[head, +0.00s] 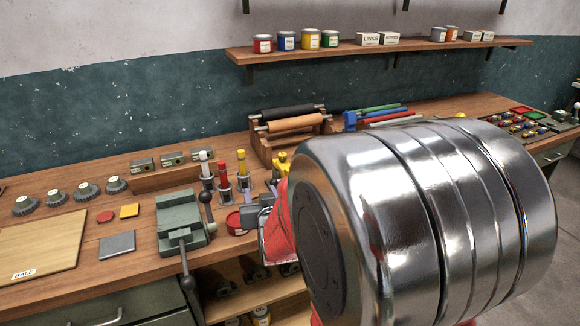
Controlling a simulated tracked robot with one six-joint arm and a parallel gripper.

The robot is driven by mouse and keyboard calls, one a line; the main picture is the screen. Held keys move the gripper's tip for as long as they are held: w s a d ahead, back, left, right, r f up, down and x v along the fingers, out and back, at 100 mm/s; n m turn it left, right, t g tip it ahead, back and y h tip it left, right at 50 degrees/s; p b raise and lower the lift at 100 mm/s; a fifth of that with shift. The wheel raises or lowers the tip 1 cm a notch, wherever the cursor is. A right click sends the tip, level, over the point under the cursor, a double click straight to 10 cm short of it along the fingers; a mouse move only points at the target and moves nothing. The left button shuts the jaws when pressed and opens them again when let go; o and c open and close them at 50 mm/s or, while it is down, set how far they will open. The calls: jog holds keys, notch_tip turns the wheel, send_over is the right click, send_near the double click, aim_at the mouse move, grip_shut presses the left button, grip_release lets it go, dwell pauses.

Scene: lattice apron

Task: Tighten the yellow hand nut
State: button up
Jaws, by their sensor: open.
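A yellow knob-like piece (282,163), which looks like the yellow hand nut, shows just left of my arm's big metal link. Its lower part and whatever it sits on are hidden. My gripper (258,208) shows only in part as grey finger pieces at the left edge of my red and metal arm. It is open, in front of and below the yellow piece in the picture. I see nothing held in it, but my arm covers much of this area. I cannot tell how far the gripper is from the yellow piece.
A roller rack (290,128) stands behind. The board marked BALE (45,245) is clear.

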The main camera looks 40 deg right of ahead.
jog(key=s+a+r+n+g+y, duration=0.1)
jog(key=s+a+n+g+y, duration=0.15)
jog(key=a, duration=0.45)
jog(key=s+a+r+n+g+y, duration=0.1)
jog(key=s+a+r+y, duration=0.1)
jog(key=s+a, duration=0.35)
jog(key=s+a+n+g+y, duration=0.1)
jog(key=s+a+g, duration=0.1)
jog(key=s+a, duration=0.2)
jog(key=s+a+r+g, duration=0.1)
jog(key=s+a, duration=0.4)
jog(key=s, duration=0.5)
jog(key=shift+a+n+g+y, duration=0.15)
jog(key=shift+n+g+y, duration=0.2)
jog(key=shift+g, duration=0.3)
jog(key=shift+s, duration=0.1)
jog(key=shift+c, duration=0.6)
